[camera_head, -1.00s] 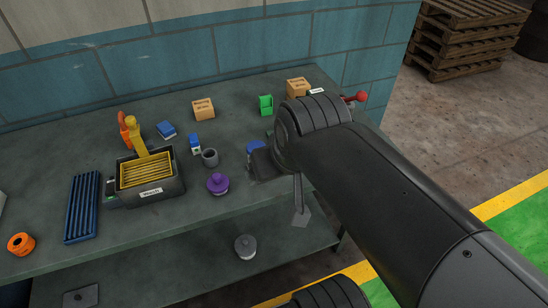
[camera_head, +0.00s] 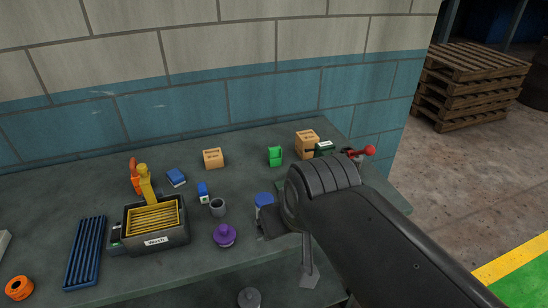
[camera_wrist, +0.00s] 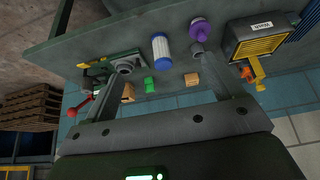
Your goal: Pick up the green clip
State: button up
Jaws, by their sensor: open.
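The green clip (camera_head: 275,156) stands on the bench toward the wall, left of a cardboard box, in the head view. It also shows in the wrist view (camera_wrist: 149,84), small and between my two fingers in the picture. My gripper (camera_wrist: 162,60) is open and empty, its fingers spread wide. In the head view my arm reaches in from the lower right, and its end is over the bench's front part, nearer the camera than the clip. The clip is apart from my fingers and unobstructed in both views.
Cardboard boxes (camera_head: 213,158) (camera_head: 307,139) stand near the wall. A red-handled dark green device (camera_head: 325,149) is right of the clip. A blue-topped cylinder (camera_head: 265,199), grey cup (camera_head: 218,207) and purple knob (camera_head: 224,235) stand nearer. A black wash bin (camera_head: 176,238) is left. Some bench between is clear.

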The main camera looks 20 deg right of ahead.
jog(key=shift+c, duration=0.3)
jog(key=c, duration=0.4)
jog(key=shift+o, duration=0.2)
jog(key=g, duration=0.1)
send_over(274, 155)
jog(key=s, duration=0.3)
notch_tip(274, 155, down, 12)
jog(key=x, duration=1.1)
jog(key=shift+w+d, duration=0.1)
jog(key=shift+d, duration=0.15)
